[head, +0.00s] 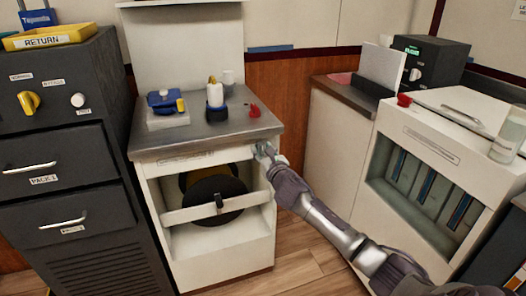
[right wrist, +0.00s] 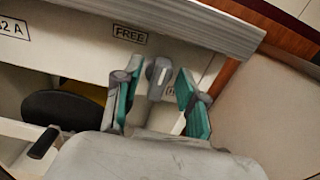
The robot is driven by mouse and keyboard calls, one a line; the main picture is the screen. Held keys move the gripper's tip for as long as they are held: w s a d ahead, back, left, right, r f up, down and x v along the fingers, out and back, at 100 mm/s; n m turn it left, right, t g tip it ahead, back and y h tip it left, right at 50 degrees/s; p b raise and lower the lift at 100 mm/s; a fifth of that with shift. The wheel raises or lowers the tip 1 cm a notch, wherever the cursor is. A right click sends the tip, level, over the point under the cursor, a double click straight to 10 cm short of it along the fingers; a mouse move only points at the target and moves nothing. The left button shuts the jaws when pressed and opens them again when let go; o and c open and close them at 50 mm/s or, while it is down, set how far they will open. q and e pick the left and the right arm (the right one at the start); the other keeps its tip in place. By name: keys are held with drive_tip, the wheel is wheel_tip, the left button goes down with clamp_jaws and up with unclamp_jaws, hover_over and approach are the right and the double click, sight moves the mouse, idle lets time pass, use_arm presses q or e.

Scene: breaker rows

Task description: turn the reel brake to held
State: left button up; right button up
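The reel brake is a small grey lever (right wrist: 158,72) on the white front of the cabinet, just under the worktop edge. In the right wrist view a FREE label (right wrist: 130,35) is above and left of it, and a partly hidden label starting with H (right wrist: 172,92) is to its right. My right gripper (head: 265,152) is at the cabinet's upper right corner. Its teal-padded fingers (right wrist: 158,97) are apart, one on each side of the lever, with gaps visible. The dark reel (head: 205,187) sits in the opening below. My left gripper is not in view.
A white bar (head: 180,216) crosses the reel opening. A blue device (head: 165,101), a bottle (head: 215,98) and a red knob (head: 254,110) are on the worktop (head: 160,141). A dark drawer cabinet (head: 60,130) stands left; a white unit (head: 430,143) stands right.

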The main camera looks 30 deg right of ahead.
clamp_jaws()
